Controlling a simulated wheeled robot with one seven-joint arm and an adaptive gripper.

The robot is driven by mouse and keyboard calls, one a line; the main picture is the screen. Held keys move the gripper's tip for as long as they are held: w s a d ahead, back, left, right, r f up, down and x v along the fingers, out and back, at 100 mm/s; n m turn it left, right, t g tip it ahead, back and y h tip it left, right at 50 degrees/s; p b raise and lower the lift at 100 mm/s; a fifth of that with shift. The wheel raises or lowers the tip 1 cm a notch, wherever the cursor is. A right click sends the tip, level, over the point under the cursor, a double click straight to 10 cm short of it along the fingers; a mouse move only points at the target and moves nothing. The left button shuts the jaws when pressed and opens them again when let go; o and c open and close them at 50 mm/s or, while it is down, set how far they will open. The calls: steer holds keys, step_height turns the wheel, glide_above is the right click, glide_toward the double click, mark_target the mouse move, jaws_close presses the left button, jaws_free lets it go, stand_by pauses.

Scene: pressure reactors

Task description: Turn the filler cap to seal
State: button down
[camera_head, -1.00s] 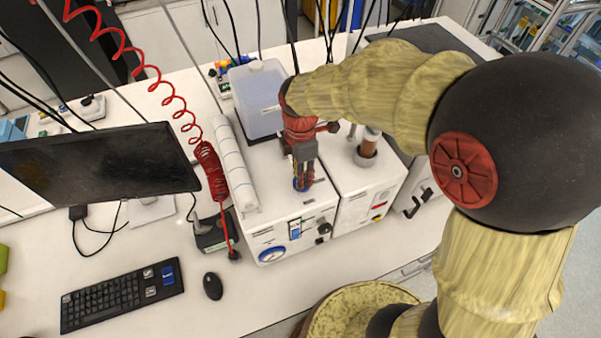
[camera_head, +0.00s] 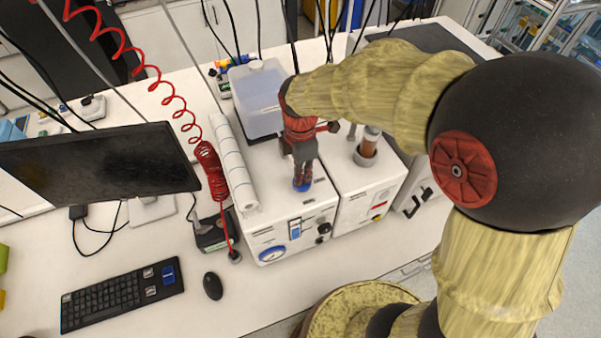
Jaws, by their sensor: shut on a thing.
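My gripper (camera_head: 303,173) points down over the top of the left white reactor unit (camera_head: 290,205). Its fingers are shut on a small blue cap (camera_head: 301,185) on the top face of that unit. Most of the cap is hidden by the fingers, so I cannot tell how far it is turned. The unit's front shows a round blue-rimmed gauge (camera_head: 272,255) and a dark knob.
A second white unit (camera_head: 368,195) with an amber cylinder (camera_head: 369,147) stands close on the right. A paper roll (camera_head: 234,165) and a translucent tank (camera_head: 257,100) lie left and behind. A monitor (camera_head: 100,178), keyboard (camera_head: 122,297) and mouse (camera_head: 213,286) occupy the left bench.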

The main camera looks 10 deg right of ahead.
steer(key=shift+m, duration=0.3)
steer(key=m, duration=0.5)
steer(key=shift+w, duration=0.15)
steer(key=m, duration=0.5)
steer(key=shift+w+m+b, duration=0.1)
steer(key=shift+m+b, duration=0.3)
steer(key=m, duration=0.6)
steer(key=shift+d, duration=0.15)
steer(key=shift+m, duration=0.4)
steer(key=c, duration=1.9)
jaws_free()
